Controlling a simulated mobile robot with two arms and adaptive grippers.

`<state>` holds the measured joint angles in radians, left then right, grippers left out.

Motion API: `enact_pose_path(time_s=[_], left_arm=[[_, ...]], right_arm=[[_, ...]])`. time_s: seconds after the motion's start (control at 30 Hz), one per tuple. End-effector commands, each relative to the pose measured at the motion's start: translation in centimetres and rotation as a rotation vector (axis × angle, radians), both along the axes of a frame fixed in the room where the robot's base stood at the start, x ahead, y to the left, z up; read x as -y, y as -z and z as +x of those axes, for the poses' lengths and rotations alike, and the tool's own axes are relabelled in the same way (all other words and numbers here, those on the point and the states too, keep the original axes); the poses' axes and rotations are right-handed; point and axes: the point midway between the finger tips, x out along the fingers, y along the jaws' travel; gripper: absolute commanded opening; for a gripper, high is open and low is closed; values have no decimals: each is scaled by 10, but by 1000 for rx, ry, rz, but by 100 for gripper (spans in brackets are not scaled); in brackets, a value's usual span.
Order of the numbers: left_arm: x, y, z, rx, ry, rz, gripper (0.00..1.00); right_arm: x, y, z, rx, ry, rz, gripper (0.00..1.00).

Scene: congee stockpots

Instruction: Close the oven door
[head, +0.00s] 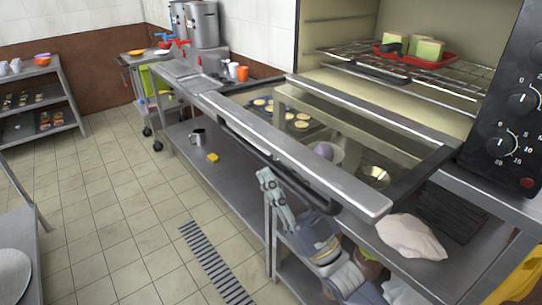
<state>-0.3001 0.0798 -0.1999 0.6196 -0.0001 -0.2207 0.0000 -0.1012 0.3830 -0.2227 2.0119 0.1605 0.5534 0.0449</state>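The oven door (300,152) is open, swung down to roughly level, with a steel front edge and a glass pane. Its dark handle bar (300,192) runs along the outer side of the front edge. The oven cavity (400,95) stands open behind it. My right gripper (266,180) is in front of and just below the handle, near its middle. It looks close to the bar, but I cannot tell whether they touch. Its finger opening is too small to judge. My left gripper is not in view.
A red tray (415,58) with green and cream pieces sits on the oven's wire rack (360,72). A steel counter (195,80) and its lower shelf (225,175) flank the door. A white cloth-like item (411,236) lies at the right. Tiled floor (105,200) is clear at left.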

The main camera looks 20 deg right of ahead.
Motion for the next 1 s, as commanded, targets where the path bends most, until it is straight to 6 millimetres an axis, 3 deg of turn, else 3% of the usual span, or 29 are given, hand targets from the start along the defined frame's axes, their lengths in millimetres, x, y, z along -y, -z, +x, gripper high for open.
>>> enact_pose_path(time_s=[0.17,0.53,0.67,1.0], left_arm=[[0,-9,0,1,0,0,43],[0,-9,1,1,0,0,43],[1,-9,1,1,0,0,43],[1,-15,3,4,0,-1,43]], right_arm=[[-8,-17,13,2,0,1,26],[-10,-19,17,0,0,0,26],[-10,-19,17,0,0,0,0],[-10,-27,22,-6,1,20,0]])
